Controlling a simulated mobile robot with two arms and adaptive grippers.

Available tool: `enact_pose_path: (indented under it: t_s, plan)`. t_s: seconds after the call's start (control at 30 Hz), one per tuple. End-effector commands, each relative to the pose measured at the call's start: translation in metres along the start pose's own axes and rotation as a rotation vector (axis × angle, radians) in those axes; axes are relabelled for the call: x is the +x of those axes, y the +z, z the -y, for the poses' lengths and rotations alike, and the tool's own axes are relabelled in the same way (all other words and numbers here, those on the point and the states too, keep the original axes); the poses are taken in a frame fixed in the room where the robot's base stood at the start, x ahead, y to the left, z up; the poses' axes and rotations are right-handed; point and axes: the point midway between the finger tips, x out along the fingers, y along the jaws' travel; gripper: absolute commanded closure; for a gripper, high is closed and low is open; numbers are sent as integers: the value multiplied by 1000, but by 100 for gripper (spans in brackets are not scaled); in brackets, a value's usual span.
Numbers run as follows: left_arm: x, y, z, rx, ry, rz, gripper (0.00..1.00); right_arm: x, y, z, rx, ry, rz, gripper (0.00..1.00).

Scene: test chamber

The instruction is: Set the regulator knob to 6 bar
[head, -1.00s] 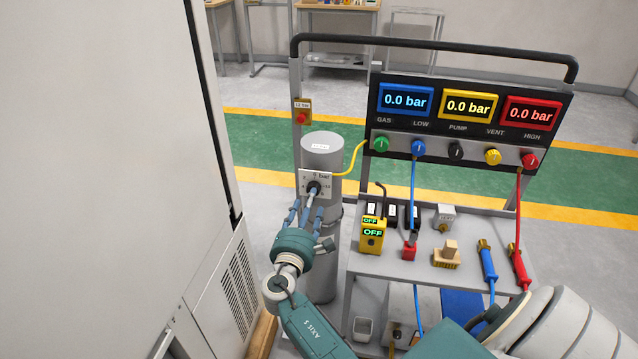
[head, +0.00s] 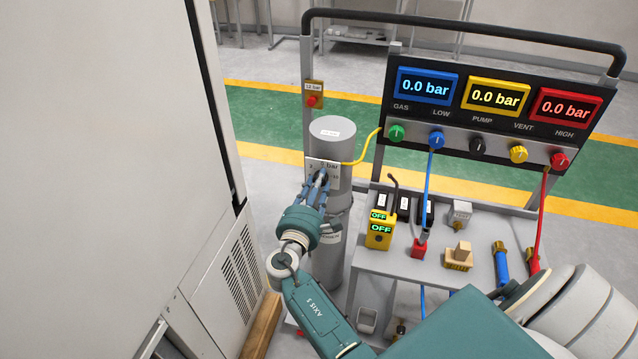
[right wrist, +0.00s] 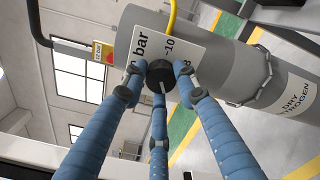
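The regulator knob (head: 321,177) is black and round, on a white scale plate (head: 335,166) fixed to the grey gas cylinder (head: 333,133). In the right wrist view the knob (right wrist: 160,76) sits in front of the plate (right wrist: 180,42), where "bar" and "10" can be read; the pointer's setting cannot be read. My right gripper (head: 317,190) has three blue fingers. Its fingertips (right wrist: 161,84) are spread around the knob, two at its sides and one in front, with small gaps seeming to remain. My left gripper is not in view.
A panel (head: 490,157) with several coloured knobs and three displays reading 0.0 bar stands right of the cylinder. Below it a grey cart shelf (head: 400,262) holds a yellow OFF box (head: 380,236), hoses and small parts. A large pale cabinet (head: 100,150) closes off the left.

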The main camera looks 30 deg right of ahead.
Motion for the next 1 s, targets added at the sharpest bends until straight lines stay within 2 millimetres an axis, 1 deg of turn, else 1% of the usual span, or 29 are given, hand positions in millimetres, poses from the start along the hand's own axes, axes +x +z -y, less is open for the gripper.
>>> enact_pose_path:
  t_s: [0.03, 0.07, 0.33, 0.53, 0.67, 1.0]
  plan:
    - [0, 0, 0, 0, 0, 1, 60, 0, 1, 1, 0, -1, 3, 92]
    - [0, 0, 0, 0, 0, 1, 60, 1, 1, 1, 0, -1, 3, 97]
    - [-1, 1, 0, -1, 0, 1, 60, 1, 2, 0, -4, -1, 5, 98]
    - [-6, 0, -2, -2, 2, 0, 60, 2, 4, -1, -53, -2, 7, 98]
    - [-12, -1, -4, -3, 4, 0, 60, 2, 5, -2, -124, 0, 8, 98]
    - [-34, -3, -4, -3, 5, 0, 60, 3, 7, -4, -393, -2, 11, 98]
